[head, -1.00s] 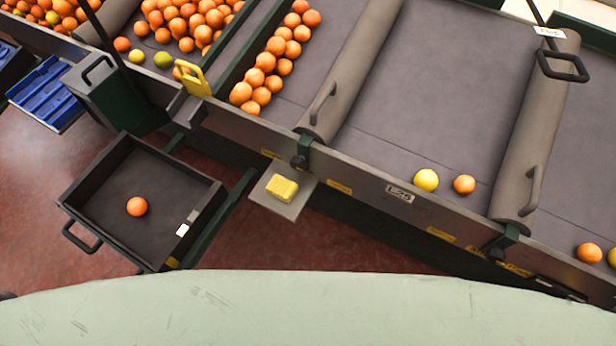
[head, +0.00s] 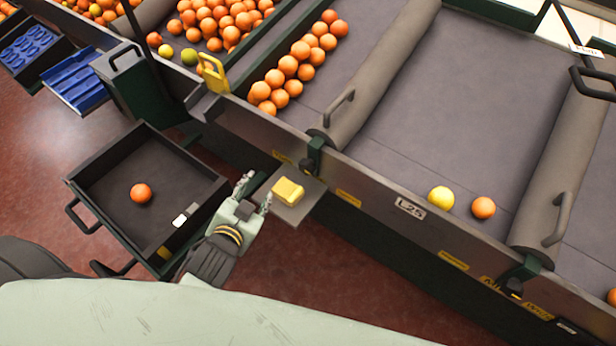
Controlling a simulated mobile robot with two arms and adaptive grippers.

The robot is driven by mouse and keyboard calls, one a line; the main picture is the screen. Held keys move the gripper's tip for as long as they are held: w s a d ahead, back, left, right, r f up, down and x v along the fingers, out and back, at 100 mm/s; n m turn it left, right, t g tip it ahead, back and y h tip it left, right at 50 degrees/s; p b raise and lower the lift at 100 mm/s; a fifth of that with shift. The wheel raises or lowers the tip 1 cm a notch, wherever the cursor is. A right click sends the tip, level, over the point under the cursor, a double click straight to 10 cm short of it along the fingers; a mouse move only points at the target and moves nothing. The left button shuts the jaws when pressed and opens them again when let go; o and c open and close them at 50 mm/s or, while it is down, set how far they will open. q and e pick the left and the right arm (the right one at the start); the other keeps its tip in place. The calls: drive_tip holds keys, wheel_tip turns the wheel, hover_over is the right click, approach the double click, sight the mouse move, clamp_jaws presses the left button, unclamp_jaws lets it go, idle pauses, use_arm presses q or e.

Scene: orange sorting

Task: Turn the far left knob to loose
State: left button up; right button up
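A black knob (head: 312,158) sits on a dark green clamp at the lower end of the left roller (head: 372,75), on the conveyor's front rail. A second black knob (head: 514,288) sits at the lower end of the right roller. Which way either knob is turned is too small to tell. My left gripper (head: 257,187) is open, its fingers spread beside the grey shelf, below and left of the left knob and apart from it. Nothing shows between its fingers. My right gripper is not in view.
A yellow sponge-like block (head: 289,190) lies on the small grey shelf (head: 291,213) right of the gripper. A dark tray (head: 100,182) with one orange (head: 141,193) stands at left. A yellow handle (head: 213,74) stands upright on the rail. Loose fruit lies on the belts.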

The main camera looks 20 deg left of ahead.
sight(306, 172)
use_arm(q)
drive_tip(key=shift+w+d+r+m+t+h, duration=0.15)
drive_tip(key=shift+w+d+m+t+h, duration=0.05)
drive_tip(key=shift+w+m+t, duration=0.2)
drive_tip(key=shift+w+d+r+m+t+h, duration=0.1)
drive_tip(key=shift+w+d+m+t+h, duration=0.1)
drive_tip(key=shift+w+m+t, duration=0.15)
drive_tip(key=d+m+t+h, duration=0.1)
drive_tip(key=d+h, duration=0.1)
drive_tip(key=d+m+h, duration=0.2)
drive_tip(key=s+d+r+m+t+h, duration=0.1)
drive_tip(key=d+m+h, duration=0.1)
drive_tip(key=shift+m+t, duration=0.25)
drive_tip(key=shift+t, duration=0.1)
drive_tip(key=shift+w+d+r, duration=0.15)
drive_tip(key=shift+d, duration=0.1)
drive_tip(key=p+x, duration=0.1)
drive_tip(key=x, duration=0.6)
drive_tip(key=shift+d, duration=0.1)
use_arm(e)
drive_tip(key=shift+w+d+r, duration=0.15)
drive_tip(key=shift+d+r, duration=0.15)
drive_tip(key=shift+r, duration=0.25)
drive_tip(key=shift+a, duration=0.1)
use_arm(q)
drive_tip(key=c, duration=0.4)
clamp_jaws()
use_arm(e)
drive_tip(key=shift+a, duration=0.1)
